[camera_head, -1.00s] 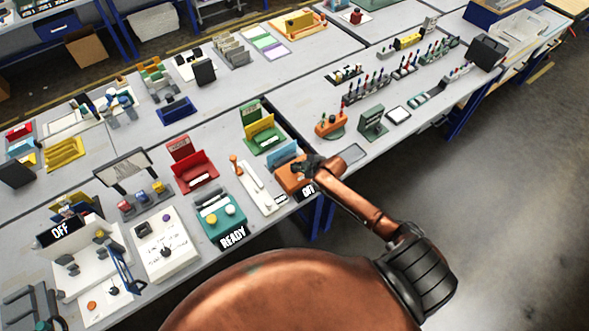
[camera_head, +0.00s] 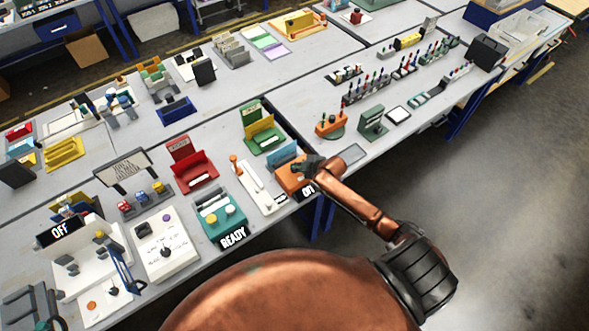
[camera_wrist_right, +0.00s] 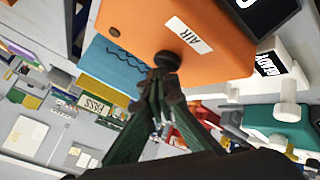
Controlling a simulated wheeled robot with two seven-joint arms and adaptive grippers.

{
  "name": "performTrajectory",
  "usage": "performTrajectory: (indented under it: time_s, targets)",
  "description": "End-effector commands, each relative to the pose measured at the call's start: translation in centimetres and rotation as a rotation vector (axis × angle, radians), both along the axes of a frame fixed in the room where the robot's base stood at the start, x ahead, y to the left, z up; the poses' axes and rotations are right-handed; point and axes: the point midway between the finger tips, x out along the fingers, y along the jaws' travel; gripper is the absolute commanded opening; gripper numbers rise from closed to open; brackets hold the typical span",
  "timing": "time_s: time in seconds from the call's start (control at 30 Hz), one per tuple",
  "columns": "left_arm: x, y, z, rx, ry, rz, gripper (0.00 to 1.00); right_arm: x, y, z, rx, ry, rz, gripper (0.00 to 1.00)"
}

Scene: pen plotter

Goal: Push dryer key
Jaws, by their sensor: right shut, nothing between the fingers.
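The dryer is an orange box (camera_head: 287,180) at the table's front edge, with a blue panel (camera_head: 283,158) behind it and a small black sign (camera_head: 308,190) in front that appears to read "ON". In the right wrist view the orange box (camera_wrist_right: 205,25) bears a white "AIR" label (camera_wrist_right: 189,36) and a round black key (camera_wrist_right: 168,60). My right gripper (camera_head: 298,167) is shut and empty over the box. In the wrist view its fingertips (camera_wrist_right: 160,79) meet the key and partly cover it. My left gripper is not in view.
A white slide device (camera_head: 258,186) and a teal box (camera_head: 219,219) with a "READY" sign (camera_head: 233,238) stand left of the dryer. A green-and-yellow holder (camera_head: 263,135) is behind. Open floor is beyond the table edge.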

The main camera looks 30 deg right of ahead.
Motion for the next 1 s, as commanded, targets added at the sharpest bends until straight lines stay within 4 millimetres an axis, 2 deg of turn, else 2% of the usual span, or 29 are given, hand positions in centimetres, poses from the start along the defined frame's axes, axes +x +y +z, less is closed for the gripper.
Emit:
performTrajectory:
  time_s: [0.17, 0.47, 0.8, 1.0]
  targets:
    - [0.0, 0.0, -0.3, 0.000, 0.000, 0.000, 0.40, 0.0, 0.0, -0.7, -0.001, 0.002, -0.001, 0.00]
    - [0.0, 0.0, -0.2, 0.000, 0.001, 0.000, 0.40, -0.1, 0.0, -0.8, -0.001, 0.003, 0.000, 0.00]
    - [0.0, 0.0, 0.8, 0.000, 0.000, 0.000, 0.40, -0.1, -0.1, 0.1, -0.001, 0.003, -0.001, 0.00]
    - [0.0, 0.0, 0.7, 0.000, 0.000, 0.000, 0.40, -0.1, -0.1, 0.0, -0.001, 0.002, -0.001, 0.00]
